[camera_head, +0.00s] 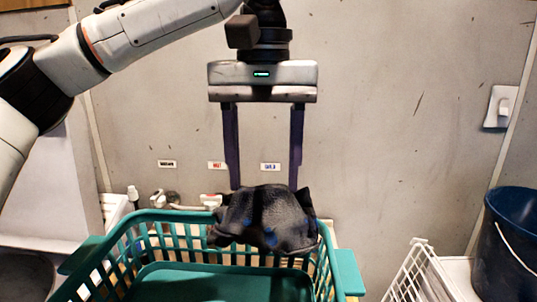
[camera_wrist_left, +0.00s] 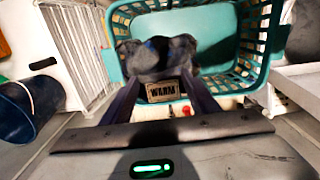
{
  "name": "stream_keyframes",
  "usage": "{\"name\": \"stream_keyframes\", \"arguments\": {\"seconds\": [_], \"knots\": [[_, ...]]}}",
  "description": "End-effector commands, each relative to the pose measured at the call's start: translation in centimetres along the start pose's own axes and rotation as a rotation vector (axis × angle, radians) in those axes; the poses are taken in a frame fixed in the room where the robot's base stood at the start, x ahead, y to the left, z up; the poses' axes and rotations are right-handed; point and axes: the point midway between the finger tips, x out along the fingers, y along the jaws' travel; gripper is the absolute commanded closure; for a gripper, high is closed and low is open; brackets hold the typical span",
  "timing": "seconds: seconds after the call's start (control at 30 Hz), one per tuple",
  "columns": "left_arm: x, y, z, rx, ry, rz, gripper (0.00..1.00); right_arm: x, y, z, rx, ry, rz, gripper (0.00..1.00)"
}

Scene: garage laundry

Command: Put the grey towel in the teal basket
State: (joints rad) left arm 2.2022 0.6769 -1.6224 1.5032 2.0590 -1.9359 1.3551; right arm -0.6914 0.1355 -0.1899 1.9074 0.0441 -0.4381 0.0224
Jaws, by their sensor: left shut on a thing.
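The grey towel (camera_head: 265,218) is a dark, crumpled bundle at the far rim of the teal basket (camera_head: 347,272). My left gripper (camera_head: 265,187) points down and is shut on the towel, with a finger on either side of it. In the left wrist view the towel (camera_wrist_left: 158,58) sits between the fingertips, in front of the basket (camera_wrist_left: 110,66) opening. The towel hides part of the basket's far rim, and I cannot tell whether it touches the rim. The visible basket floor is bare. My right gripper is not in view.
A dark blue bucket (camera_head: 506,245) stands at the right, with a white wire rack (camera_head: 420,272) between it and the basket. Taps (camera_head: 165,200) and small labels (camera_head: 270,167) are at the grey wall behind. A "WARM" sign (camera_wrist_left: 163,91) shows in the left wrist view.

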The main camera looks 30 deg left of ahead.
Motion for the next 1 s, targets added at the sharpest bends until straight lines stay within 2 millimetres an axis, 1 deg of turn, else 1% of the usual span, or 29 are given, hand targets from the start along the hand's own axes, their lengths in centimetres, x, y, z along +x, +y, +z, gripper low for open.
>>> {"name": "stream_keyframes", "arguments": {"seconds": [0.1,0.2,0.4,0.6,1.0], "knots": [[1.3,-0.1,0.0,0.0,-0.001,0.001,0.9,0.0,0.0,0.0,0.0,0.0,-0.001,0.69],[2.5,-0.1,0.0,-0.001,0.0,0.001,0.9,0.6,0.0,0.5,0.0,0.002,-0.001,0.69],[4.5,0.0,0.0,0.001,0.001,0.002,0.9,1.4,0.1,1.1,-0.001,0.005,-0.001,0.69],[6.5,0.0,0.0,0.002,-0.001,0.003,0.9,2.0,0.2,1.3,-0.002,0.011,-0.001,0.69],[10.5,-0.1,0.0,0.001,-0.001,0.001,0.9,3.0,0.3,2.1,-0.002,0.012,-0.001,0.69]]}}
